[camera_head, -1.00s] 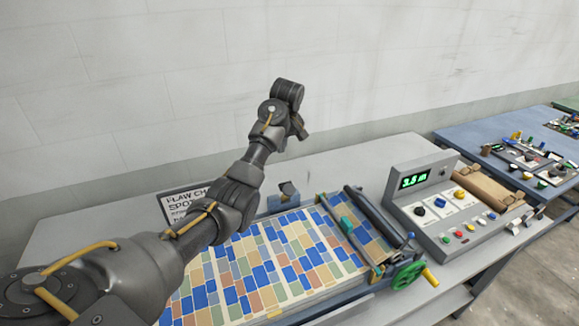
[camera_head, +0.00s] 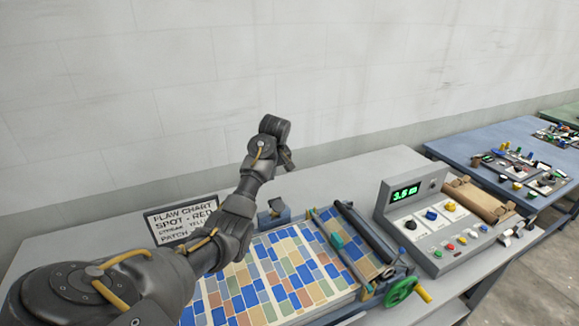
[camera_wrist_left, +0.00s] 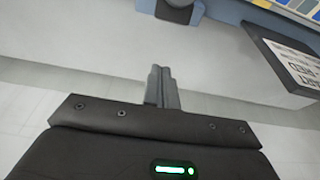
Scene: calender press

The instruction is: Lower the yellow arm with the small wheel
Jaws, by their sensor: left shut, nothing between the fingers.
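I cannot make out a yellow arm with a small wheel for certain in either view. On the press (camera_head: 290,265), a green handwheel (camera_head: 400,291) with a yellow handle (camera_head: 423,295) sits at the near right corner. A dark roller (camera_head: 362,232) lies across the right part of a multicoloured patterned sheet (camera_head: 245,290). My left gripper (camera_head: 288,163) is raised above the back of the bench, apart from the press. Its shut, empty fingers also show in the left wrist view (camera_wrist_left: 162,88). My left arm hides the left part of the sheet. My right gripper is not in view.
A flaw chart sign (camera_head: 182,221) stands at the back left of the press. A blue-grey bracket (camera_head: 274,211) is at the press's back edge. A control box (camera_head: 440,220) reading about 3.5 m stands to the right. Bare grey bench (camera_head: 330,180) lies behind the press.

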